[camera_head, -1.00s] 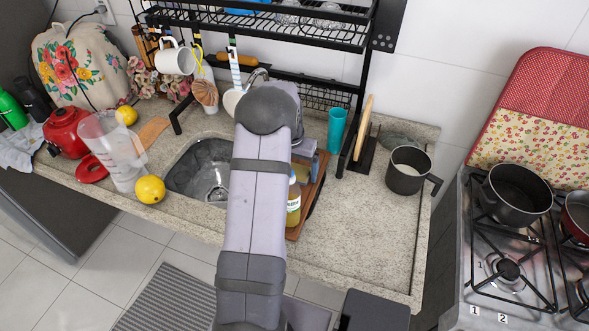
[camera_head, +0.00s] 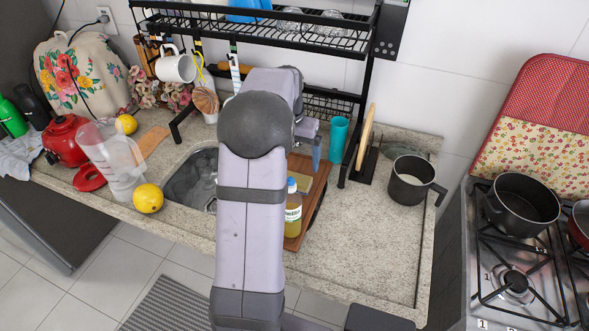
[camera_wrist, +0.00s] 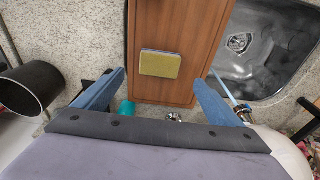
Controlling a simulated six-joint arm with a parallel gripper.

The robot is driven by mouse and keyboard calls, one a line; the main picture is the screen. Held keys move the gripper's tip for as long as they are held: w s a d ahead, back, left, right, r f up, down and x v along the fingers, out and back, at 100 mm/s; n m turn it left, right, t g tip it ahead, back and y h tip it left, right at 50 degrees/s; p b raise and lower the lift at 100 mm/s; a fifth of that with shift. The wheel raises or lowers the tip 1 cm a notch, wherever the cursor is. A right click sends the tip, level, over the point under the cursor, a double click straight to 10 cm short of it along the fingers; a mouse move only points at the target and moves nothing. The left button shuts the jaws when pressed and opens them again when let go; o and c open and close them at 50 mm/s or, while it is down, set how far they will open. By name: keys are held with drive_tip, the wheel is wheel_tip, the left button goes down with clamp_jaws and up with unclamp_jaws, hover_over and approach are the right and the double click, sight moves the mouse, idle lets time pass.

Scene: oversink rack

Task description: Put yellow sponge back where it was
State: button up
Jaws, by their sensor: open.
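The yellow sponge (camera_wrist: 160,64) lies flat on the wooden board (camera_wrist: 178,28) in the wrist view. My gripper (camera_wrist: 167,78) is open, its two blue fingers apart, one on either side of the sponge in the picture, and not touching it. In the head view, my gripper (camera_head: 316,152) is over the far part of the board (camera_head: 319,190), mostly hidden by my arm. A yellow patch, seemingly the sponge (camera_head: 304,183), shows on the board beside the bottle (camera_head: 292,212).
The sink (camera_head: 193,180) is left of the board. A teal cup (camera_head: 338,138) and the black rack (camera_head: 366,85) stand behind. A dark pot (camera_head: 410,182) is to the right. The front right counter (camera_head: 365,250) is clear.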

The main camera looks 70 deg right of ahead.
drive_tip(key=shift+a+r, duration=0.15)
drive_tip(key=shift+r, duration=0.75)
drive_tip(key=w+a+f+n+y, duration=0.1)
drive_tip(key=w+a+n, duration=0.3)
drive_tip(key=w+a, duration=0.65)
drive_tip(key=w+a+f+n, duration=0.1)
drive_tip(key=w+a+n, duration=0.5)
drive_tip(key=a, duration=0.8)
drive_tip(key=s+a+f+n, duration=0.1)
drive_tip(key=s+a+n, duration=0.1)
drive_tip(key=a, duration=0.6)
drive_tip(key=s+a+f+n, duration=0.2)
drive_tip(key=a+n, duration=0.1)
drive_tip(key=a, duration=0.5)
drive_tip(key=s+a+f+n, duration=0.2)
drive_tip(key=a+n, duration=0.1)
drive_tip(key=a, duration=0.5)
drive_tip(key=shift+s+y, duration=0.25)
drive_tip(key=shift+y, duration=0.15)
drive_tip(key=shift+a, duration=0.1)
